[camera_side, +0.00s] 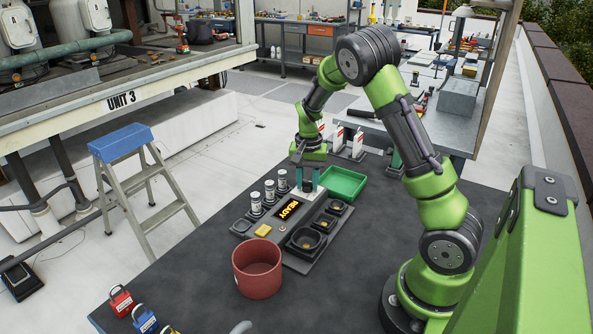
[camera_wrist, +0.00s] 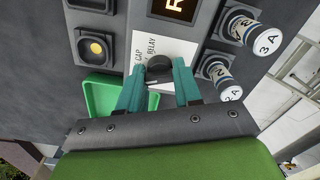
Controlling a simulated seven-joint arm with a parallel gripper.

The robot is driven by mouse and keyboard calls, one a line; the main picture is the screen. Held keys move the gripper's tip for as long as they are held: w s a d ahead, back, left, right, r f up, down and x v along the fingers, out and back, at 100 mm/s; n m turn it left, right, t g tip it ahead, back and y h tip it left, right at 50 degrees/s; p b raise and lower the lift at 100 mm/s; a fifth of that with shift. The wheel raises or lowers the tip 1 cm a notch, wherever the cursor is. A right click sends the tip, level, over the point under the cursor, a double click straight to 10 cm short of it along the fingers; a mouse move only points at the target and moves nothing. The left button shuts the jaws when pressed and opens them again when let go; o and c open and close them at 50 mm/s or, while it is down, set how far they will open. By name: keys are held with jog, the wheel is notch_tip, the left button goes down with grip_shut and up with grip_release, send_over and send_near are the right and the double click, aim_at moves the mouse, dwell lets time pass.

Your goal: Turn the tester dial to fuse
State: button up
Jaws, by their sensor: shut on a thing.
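The tester (camera_side: 272,228) is a long dark grey unit on the table, its display (camera_side: 288,209) reading READY. Its dial (camera_wrist: 159,66) is a black knob on a white plate (camera_wrist: 146,45) in the wrist view. The words CAP and RELAY show on the plate; I cannot see a FUSE mark. My gripper (camera_side: 307,188) points down at the tester's far end. In the wrist view, its two teal fingers (camera_wrist: 160,78) stand on either side of the knob and are shut on it. Which mark the dial points to cannot be told.
Several upright fuses (camera_side: 269,190) stand along the tester's left side, close to my gripper. A green tray (camera_side: 344,184) lies just right of the gripper. A red bin (camera_side: 257,268) and coloured padlocks (camera_side: 145,320) are nearer the camera.

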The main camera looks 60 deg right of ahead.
aim_at(308, 181)
jog(key=o, duration=1)
jog(key=shift+o, duration=0.2)
jog(key=shift+r, duration=0.1)
notch_tip(308, 181, up, 17)
jog(key=s+a+r+n+t+y, duration=0.1)
jog(key=s+a+n+t, duration=0.2)
jog(key=s+a, duration=0.4)
jog(key=s+a+r+n+t+y, duration=0.1)
jog(key=s+a+n+t, duration=0.3)
jog(key=a, duration=1.1)
jog(key=s+n, duration=0.2)
jog(key=shift+s+a+r+n, duration=0.15)
jog(key=shift+s+n, duration=0.15)
jog(key=shift+s, duration=0.05)
